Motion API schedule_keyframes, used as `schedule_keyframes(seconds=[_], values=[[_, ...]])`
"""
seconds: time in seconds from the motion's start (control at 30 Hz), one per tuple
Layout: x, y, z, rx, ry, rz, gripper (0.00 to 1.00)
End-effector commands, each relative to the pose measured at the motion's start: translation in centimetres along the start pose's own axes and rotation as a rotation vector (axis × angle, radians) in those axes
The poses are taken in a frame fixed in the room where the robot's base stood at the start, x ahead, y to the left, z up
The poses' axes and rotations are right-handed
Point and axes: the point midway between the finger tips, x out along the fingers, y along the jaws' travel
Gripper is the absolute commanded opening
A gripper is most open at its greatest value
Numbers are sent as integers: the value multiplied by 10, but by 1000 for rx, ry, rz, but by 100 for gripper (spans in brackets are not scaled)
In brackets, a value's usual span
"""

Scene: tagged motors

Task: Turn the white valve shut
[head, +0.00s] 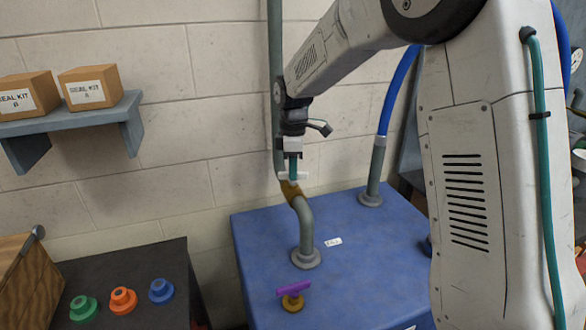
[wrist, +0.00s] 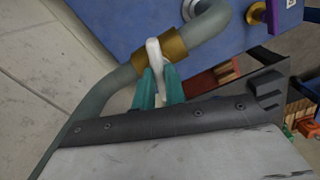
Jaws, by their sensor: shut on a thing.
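The white valve handle (head: 293,176) sits on a brass valve body (head: 291,190) on the grey bent pipe that rises from the blue cabinet (head: 380,240). My gripper (head: 293,170) comes down on it from above. In the wrist view, the teal fingertips (wrist: 158,88) are closed on the white handle (wrist: 154,55), one on each side. The brass body (wrist: 173,45) lies just behind it on the pipe. The handle looks roughly crosswise to the pipe there.
A purple-handled valve (head: 293,290) stands at the cabinet's front. A second pipe with a blue hose (head: 397,95) rises at the back right. Green, orange (head: 123,299) and blue parts sit on a dark bench at left. A shelf (head: 75,125) holds two boxes.

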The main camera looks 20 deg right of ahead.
Motion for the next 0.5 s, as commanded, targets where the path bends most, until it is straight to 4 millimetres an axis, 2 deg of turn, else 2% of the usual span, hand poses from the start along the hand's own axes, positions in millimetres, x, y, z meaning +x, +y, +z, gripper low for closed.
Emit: schedule_keyframes(seconds=[0.2, 0.5], values=[[0, 0, 1, -161, -1, 1, 0], [0, 0, 1, -299, -1, 1, 0]])
